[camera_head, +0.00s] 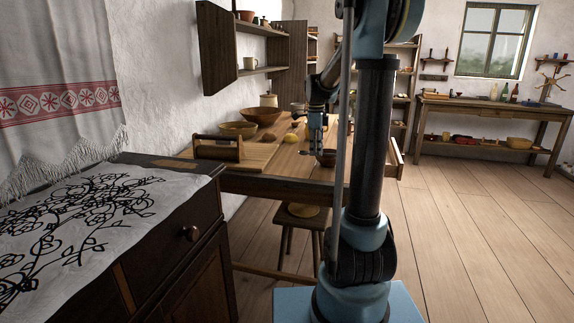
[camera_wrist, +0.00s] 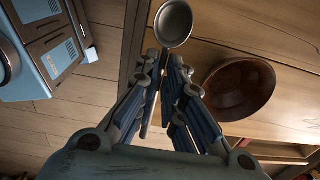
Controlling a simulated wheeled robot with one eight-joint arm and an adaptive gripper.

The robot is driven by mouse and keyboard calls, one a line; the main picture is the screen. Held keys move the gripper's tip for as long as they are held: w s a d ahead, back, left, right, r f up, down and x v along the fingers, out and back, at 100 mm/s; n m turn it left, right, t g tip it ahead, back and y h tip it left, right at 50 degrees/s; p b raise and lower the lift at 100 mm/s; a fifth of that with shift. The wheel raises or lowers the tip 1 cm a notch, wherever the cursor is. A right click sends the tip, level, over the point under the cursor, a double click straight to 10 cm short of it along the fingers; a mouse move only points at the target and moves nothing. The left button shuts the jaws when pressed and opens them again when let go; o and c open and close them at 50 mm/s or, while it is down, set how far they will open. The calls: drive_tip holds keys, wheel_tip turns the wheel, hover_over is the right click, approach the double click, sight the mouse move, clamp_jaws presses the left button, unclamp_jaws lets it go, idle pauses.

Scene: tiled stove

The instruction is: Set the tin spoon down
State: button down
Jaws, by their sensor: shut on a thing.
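The tin spoon (camera_wrist: 174,23) shows in the wrist view as a grey round bowl beyond my fingertips, with its handle running back between the fingers. My gripper (camera_wrist: 168,62) is shut on the handle. In the wrist view the spoon lies across the table's edge, with floor to the left. I cannot tell how high it is above the top.
A brown bowl (camera_wrist: 238,88) stands on the table close right of my gripper in the wrist view. A wooden carrier (camera_head: 218,148), a yellow bowl (camera_head: 238,129) and a large brown bowl (camera_head: 260,115) stand further left and back. A stool (camera_head: 300,219) stands below the table's front.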

sight(316, 177)
drive_tip(key=shift+f, duration=4.65)
drive_tip(key=c, duration=1.8)
unclamp_jaws()
drive_tip(key=shift+o, duration=0.5)
